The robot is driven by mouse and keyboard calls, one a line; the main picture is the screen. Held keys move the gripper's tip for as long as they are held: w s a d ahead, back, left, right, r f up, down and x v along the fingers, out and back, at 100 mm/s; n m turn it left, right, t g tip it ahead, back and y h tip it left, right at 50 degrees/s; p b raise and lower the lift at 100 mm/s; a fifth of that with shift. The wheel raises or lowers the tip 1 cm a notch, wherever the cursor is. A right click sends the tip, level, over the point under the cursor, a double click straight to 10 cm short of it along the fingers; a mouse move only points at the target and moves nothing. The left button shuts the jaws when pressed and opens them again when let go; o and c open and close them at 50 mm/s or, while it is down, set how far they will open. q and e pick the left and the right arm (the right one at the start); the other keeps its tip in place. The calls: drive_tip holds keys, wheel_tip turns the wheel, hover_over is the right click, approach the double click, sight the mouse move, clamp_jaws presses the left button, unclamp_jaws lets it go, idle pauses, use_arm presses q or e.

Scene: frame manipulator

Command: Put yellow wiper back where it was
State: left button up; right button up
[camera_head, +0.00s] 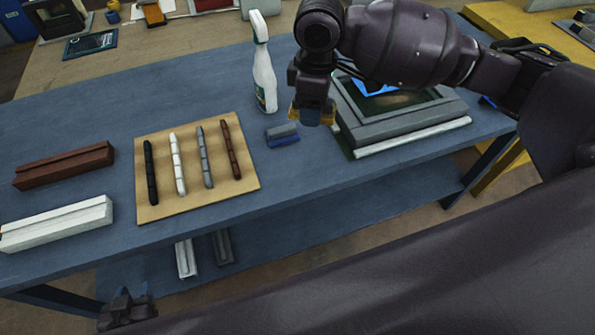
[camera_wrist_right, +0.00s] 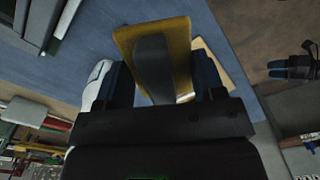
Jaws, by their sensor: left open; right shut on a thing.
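The yellow wiper (camera_wrist_right: 181,50) is a flat yellow plate with a dark grey handle; in the right wrist view it sits between the fingers of my right gripper (camera_wrist_right: 160,72). In the head view, only yellow edges of the wiper (camera_head: 328,116) show beside the fingers. My right gripper (camera_head: 311,113) is shut on it above the blue table, between the white spray bottle and the grey framed device. The gap beneath it is hard to judge. My left gripper (camera_head: 126,308) is open and empty at the lower left, in front of the table.
A small grey-and-blue block (camera_head: 283,134) lies just left of the right gripper. The white spray bottle (camera_head: 264,80) stands behind it. The grey framed device (camera_head: 400,125) is to the right. A tan board (camera_head: 196,188) holds several bars. Brown (camera_head: 64,166) and white (camera_head: 57,224) blocks lie left.

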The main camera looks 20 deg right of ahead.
sight(297, 171)
drive_tip(key=n, duration=0.2)
drive_tip(key=a+n, duration=0.1)
drive_tip(key=shift+w+n+b, duration=0.1)
drive_tip(key=shift+n+b, duration=0.2)
drive_tip(key=shift+n, duration=0.1)
drive_tip(key=n, duration=0.3)
drive_tip(key=shift+w+a+n+b, duration=0.1)
drive_tip(key=shift+a+n+b, duration=0.2)
drive_tip(key=shift+a+n, duration=0.1)
drive_tip(key=n, duration=0.3)
drive_tip(key=shift+a+n+b, duration=0.3)
drive_tip(key=n, duration=0.4)
drive_tip(key=shift+w+a, duration=0.1)
drive_tip(key=shift+a, duration=0.2)
wheel_tip(297, 171, down, 20)
drive_tip(key=shift+r+b, duration=0.1)
drive_tip(key=shift+b, duration=1.1)
drive_tip(key=o, duration=1)
drive_tip(key=shift+o, duration=0.2)
